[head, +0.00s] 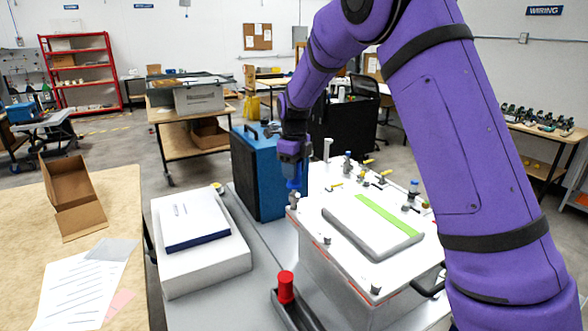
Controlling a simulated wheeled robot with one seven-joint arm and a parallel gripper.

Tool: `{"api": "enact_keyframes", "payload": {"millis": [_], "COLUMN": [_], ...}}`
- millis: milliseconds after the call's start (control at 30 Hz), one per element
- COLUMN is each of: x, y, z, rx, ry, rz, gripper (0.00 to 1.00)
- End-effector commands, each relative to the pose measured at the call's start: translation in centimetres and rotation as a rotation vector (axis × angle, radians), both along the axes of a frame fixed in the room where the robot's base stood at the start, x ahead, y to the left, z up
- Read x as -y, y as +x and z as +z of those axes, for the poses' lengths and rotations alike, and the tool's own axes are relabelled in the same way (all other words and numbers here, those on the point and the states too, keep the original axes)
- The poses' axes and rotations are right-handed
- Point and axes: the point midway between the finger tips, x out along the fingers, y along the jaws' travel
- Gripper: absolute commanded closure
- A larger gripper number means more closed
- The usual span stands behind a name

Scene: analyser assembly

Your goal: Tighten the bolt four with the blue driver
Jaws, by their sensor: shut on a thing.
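My gripper (293,160) points straight down and is shut on the blue driver (294,184). Only the lower part of the driver shows below the jaws. The driver stands upright over a bolt (294,200) at the back left corner of the white analyser lid (310,218). Its tip looks to be at the bolt head, but I cannot tell if they touch. Other bolts stand along the lid's left and front edge, one midway (327,240) and one at the front corner (375,290). No number marks show on the bolts.
A red-handled tool (286,288) stands in a dark holder in front. A white box with a blue-edged block (195,218) lies left on the grey table. A blue and black case (256,172) stands just behind the driver. Small fittings (372,175) crowd the lid's back.

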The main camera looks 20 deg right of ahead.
Motion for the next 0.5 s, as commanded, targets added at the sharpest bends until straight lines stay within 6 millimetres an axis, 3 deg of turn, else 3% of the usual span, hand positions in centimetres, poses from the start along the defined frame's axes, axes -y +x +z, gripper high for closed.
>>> {"api": "enact_keyframes", "payload": {"millis": [500], "x": [-0.01], "y": [0.01], "z": [-0.66], "rx": [0.000], "ry": [0.000], "rz": [0.000], "gripper": [1.00]}}
